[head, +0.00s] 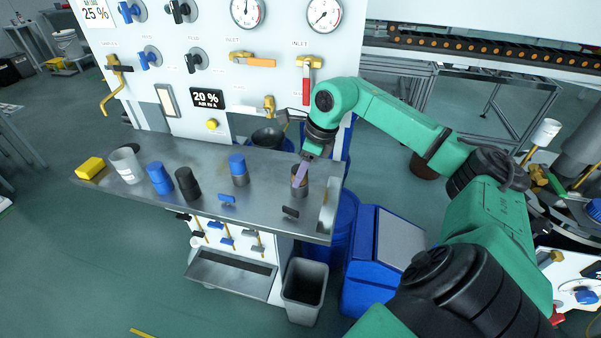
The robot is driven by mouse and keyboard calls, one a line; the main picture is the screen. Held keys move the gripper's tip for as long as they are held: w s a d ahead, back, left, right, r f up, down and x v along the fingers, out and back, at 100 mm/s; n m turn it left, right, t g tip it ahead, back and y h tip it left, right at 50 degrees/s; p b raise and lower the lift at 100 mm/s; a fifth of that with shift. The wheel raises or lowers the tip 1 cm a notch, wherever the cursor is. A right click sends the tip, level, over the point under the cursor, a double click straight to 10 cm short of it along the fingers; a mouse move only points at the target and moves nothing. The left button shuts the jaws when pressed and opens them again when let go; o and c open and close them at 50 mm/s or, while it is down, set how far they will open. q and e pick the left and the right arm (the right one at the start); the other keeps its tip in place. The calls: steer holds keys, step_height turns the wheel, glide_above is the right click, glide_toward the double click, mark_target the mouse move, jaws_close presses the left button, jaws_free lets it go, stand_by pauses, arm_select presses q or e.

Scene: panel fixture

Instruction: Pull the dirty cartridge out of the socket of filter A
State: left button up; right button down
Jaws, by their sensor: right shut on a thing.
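My right gripper (301,174) reaches down to the socket (299,190) at the right end of the steel shelf. Its purple fingers are shut on the brownish dirty cartridge (306,172), whose top shows at the socket's mouth. The fingers hide part of the cartridge, and how deep it sits cannot be told. A second socket (240,180) to the left has a blue top (237,163). A blue cylinder (159,179) and a black cylinder (187,184) stand further left on the shelf. My left gripper is not in view.
A white cup (125,165) and a yellow block (90,167) are at the shelf's left end. A black lever (291,212) and a blue lever (227,198) sit along the front edge. The panel (225,60) with valves rises behind. A grey bin (304,285) stands below.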

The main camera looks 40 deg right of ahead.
steer(key=shift+r+p, duration=2.35)
steer(key=shift+r, duration=0.35)
step_height(320, 180, up, 5)
steer(key=p, duration=0.4)
steer(key=shift+p, duration=0.3)
step_height(320, 180, up, 7)
steer(key=p, duration=0.6)
steer(key=shift+r+p, duration=0.2)
steer(key=shift+p, duration=0.1)
